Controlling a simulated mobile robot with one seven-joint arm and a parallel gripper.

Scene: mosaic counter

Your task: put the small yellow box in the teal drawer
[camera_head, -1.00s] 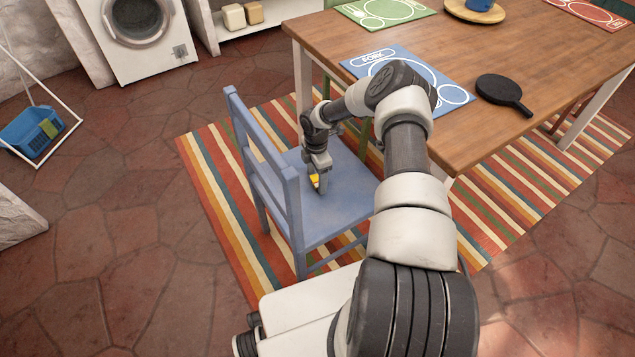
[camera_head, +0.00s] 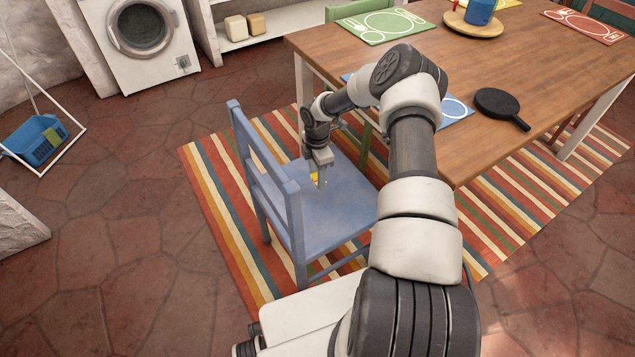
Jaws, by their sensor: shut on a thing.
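The small yellow box (camera_head: 314,177) shows as a small patch of yellow between the fingers of my gripper (camera_head: 318,180). My gripper is shut on it and points down over the seat of the blue chair (camera_head: 337,205). The box appears a little above the seat, though the gap is hard to judge. Most of the box is hidden by the fingers. No teal drawer is in view.
The wooden table (camera_head: 482,130) stands right of the chair, with a black pan (camera_head: 500,105) and a blue cup (camera_head: 480,11) on it. The chair's backrest (camera_head: 268,160) rises left of my gripper. A washing machine (camera_head: 150,45) stands at the back left. Open floor lies at left.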

